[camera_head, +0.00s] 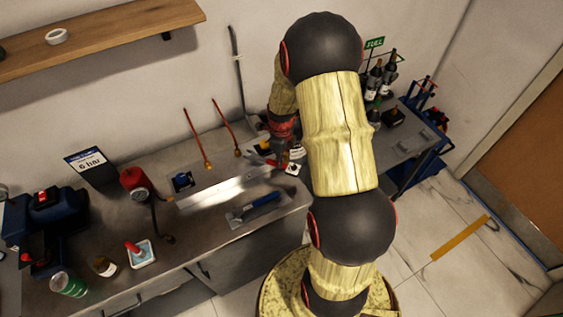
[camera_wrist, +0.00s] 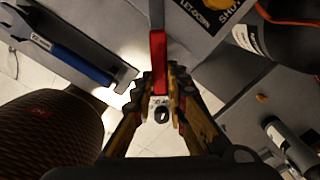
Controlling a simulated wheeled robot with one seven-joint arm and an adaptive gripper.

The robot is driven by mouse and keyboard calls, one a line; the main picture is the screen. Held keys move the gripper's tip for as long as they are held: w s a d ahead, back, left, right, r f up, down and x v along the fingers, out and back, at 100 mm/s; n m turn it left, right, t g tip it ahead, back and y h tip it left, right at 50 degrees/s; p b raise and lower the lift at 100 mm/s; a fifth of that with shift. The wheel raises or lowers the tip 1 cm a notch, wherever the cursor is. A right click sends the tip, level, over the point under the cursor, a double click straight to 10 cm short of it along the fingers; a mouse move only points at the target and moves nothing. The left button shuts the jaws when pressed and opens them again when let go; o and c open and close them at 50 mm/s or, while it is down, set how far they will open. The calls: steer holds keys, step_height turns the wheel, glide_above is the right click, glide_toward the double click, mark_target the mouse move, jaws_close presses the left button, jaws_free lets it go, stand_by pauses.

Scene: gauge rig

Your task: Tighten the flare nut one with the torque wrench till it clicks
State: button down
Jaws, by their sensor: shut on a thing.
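My gripper (camera_wrist: 160,95) is shut on a red-handled tool (camera_wrist: 158,60), which I take for the torque wrench. Its grey shaft runs up out of the wrist view, and its pale end with a black spot shows between the fingers. In the head view my arm partly hides the gripper (camera_head: 285,157), which is over the right part of the bench. Two copper pipes stand at the back of the bench, with brass-coloured nuts at their lower ends, a left one (camera_head: 208,164) and a right one (camera_head: 238,153). I cannot tell which is flare nut one, or whether the tool touches either.
A blue-handled tool (camera_head: 262,201) lies on a grey tray on the bench. It also shows in the wrist view (camera_wrist: 75,62). A red gauge-like part (camera_head: 134,180) with a hose, a "6 bar" sign (camera_head: 88,163) and bottles stand around. A wooden shelf (camera_head: 105,38) hangs above.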

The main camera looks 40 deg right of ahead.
mark_target(271, 161)
steer(key=shift+w, duration=0.1)
steer(key=shift+w+a, duration=0.25)
steer(key=shift+w, duration=0.25)
steer(key=shift+w+a, duration=0.2)
steer(key=shift+w, duration=0.25)
steer(key=shift+w+a, duration=0.25)
steer(key=shift+w, duration=0.25)
steer(key=shift+w+a, duration=0.25)
steer(key=shift+w, duration=0.2)
stand_by(1.1)
steer(key=c, duration=2.3)
jaws_free()
jaws_close()
